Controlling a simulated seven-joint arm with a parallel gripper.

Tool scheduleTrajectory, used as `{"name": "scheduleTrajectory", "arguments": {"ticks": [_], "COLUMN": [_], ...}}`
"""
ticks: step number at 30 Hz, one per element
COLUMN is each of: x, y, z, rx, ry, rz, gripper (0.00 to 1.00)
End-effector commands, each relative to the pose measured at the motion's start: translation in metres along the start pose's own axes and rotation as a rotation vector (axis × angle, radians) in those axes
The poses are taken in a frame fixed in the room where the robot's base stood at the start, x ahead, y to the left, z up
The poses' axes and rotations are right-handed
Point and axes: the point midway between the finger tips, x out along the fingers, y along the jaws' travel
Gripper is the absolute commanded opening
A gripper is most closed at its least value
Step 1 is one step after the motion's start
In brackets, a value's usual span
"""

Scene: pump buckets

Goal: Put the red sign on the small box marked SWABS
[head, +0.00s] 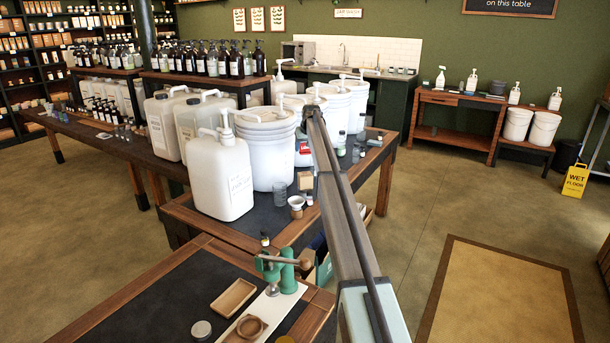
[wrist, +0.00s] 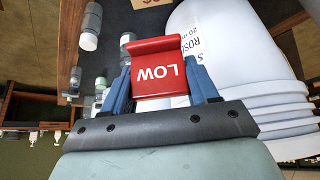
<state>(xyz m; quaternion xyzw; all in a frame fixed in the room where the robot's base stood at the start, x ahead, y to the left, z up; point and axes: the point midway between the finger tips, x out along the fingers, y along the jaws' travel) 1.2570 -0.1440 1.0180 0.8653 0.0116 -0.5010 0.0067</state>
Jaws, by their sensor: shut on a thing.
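The red sign (wrist: 160,72), lettered LOW, is gripped between the blue fingers of my gripper (wrist: 163,88) in the wrist view. It appears upside down there. In the head view a small red patch of the sign (head: 304,146) shows beside my arm, in front of a white bucket; most of my gripper is hidden there. A small brown box (head: 305,180) stands on the dark table top, below the sign in the picture. A brown edge with red lettering (wrist: 238,8) shows at the top of the wrist view; its word is cut off.
A labelled white bucket (wrist: 222,42) is close to my gripper on the right of the wrist view. White pump buckets (head: 268,152) and a jug (head: 218,178) crowd the table. A glass (head: 279,197), a small cup (head: 296,204) and bottles (wrist: 90,28) stand nearby.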

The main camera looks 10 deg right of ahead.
Motion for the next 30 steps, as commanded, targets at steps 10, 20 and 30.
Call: {"name": "scheduleTrajectory", "arguments": {"ticks": [10,20,30], "x": [0.036,0.063,0.087], "y": [0.0,0.0,0.0], "z": [0.022,0.037,0.05], "rx": [0.013,0.012,0.011], "ry": [-0.001,-0.001,0.0], "rz": [0.007,0.006,0.006], "gripper": [0.29,0.29,0.29]}}
